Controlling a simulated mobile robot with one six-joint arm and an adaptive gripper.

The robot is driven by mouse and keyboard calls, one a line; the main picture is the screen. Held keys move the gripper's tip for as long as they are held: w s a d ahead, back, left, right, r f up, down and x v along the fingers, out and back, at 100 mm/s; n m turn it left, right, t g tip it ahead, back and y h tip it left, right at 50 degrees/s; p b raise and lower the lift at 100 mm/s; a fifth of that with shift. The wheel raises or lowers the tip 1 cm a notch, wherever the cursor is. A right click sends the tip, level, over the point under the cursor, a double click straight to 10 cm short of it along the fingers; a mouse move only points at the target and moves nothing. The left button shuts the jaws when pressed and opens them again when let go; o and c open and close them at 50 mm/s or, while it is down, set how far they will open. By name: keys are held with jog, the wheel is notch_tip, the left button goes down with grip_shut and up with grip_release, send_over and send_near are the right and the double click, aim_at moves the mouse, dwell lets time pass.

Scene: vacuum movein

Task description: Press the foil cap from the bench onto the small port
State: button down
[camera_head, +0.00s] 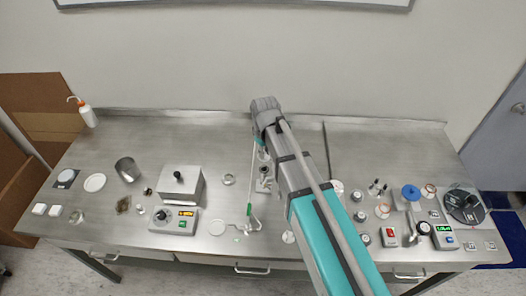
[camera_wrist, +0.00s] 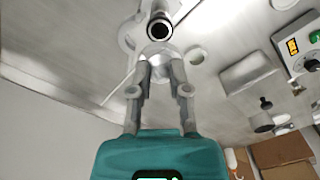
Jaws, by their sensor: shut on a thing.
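My gripper (camera_wrist: 159,62) is shut on the foil cap (camera_wrist: 158,55), a small pale, silvery piece at the fingertips. The small port (camera_wrist: 160,30) looks like a short upright tube with a dark round mouth, just beyond the fingertips in the wrist view. The cap appears close to the port; I cannot tell whether they touch. In the head view, metal fittings (camera_head: 264,180) stand on the bench beside my arm, which hides part of this area and most of my gripper.
A hotplate-like box (camera_head: 180,186) and a controller with an orange display (camera_head: 174,220) stand left of the fittings. A loose ring (camera_head: 229,179) lies between. Thin tubing (camera_head: 250,185) runs beside my arm. Several small parts and a green-display unit (camera_head: 445,237) occupy the right side.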

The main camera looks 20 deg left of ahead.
aim_at(264, 171)
jog(key=shift+f+b, duration=3.05)
jog(key=shift+f, duration=0.05)
jog(key=shift+f+b, duration=0.55)
dwell(0.4)
dwell(0.4)
jog(key=c, duration=0.5)
grip_release()
jog(key=shift+r, duration=0.1)
